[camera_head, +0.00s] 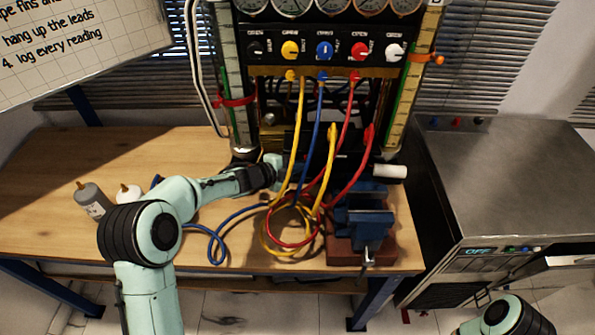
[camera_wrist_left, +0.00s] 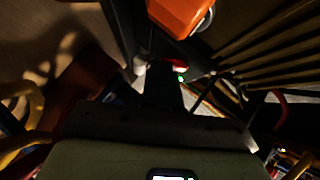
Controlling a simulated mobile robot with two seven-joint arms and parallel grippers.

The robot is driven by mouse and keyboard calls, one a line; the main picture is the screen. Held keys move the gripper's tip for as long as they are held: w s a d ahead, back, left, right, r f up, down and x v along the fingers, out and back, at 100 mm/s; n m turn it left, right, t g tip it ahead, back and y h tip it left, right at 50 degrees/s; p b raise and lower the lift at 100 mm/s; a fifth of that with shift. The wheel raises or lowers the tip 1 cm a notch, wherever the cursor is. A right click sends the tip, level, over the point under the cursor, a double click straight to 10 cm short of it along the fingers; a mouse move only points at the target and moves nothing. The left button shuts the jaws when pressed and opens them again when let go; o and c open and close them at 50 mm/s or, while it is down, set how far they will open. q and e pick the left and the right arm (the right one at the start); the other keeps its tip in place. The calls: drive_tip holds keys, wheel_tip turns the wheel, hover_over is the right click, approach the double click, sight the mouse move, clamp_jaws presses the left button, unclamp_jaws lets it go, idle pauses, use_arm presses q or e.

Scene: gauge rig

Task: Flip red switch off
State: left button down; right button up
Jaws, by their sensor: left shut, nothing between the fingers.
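In the left wrist view a small red part (camera_wrist_left: 174,64) sits just above a lit green dot (camera_wrist_left: 181,78); it may be the red switch, but the picture is too dark to be sure. I cannot pick out the switch in the head view or tell its position. My left gripper (camera_head: 276,164) reaches over the bench to the foot of the gauge rig (camera_head: 330,45), left of the hanging leads. It is shut and empty, and its tips are partly hidden there. Only a piece of my right arm shows at the bottom right; its gripper is out of view.
Yellow, blue and red leads (camera_head: 303,120) hang from the rig and coil on the wooden bench (camera_head: 60,150). A blue vise (camera_head: 362,222) stands at the right front. Bottles (camera_head: 92,200) stand at left. An orange block (camera_wrist_left: 180,15) is close in the left wrist view.

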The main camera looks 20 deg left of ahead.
use_arm(q)
drive_tip(key=shift+w+f+m+t+b, duration=0.1)
drive_tip(key=shift+f+m+t+b, duration=0.15)
drive_tip(key=shift+b, duration=0.85)
use_arm(e)
drive_tip(key=f, duration=0.3)
drive_tip(key=shift+s+f, duration=0.15)
drive_tip(key=shift+s, duration=0.15)
use_arm(q)
drive_tip(key=shift+r, duration=0.1)
drive_tip(key=shift+r+p, duration=0.75)
use_arm(e)
drive_tip(key=shift+w+r, duration=0.25)
drive_tip(key=shift+r, duration=0.5)
drive_tip(key=shift+s, duration=0.1)
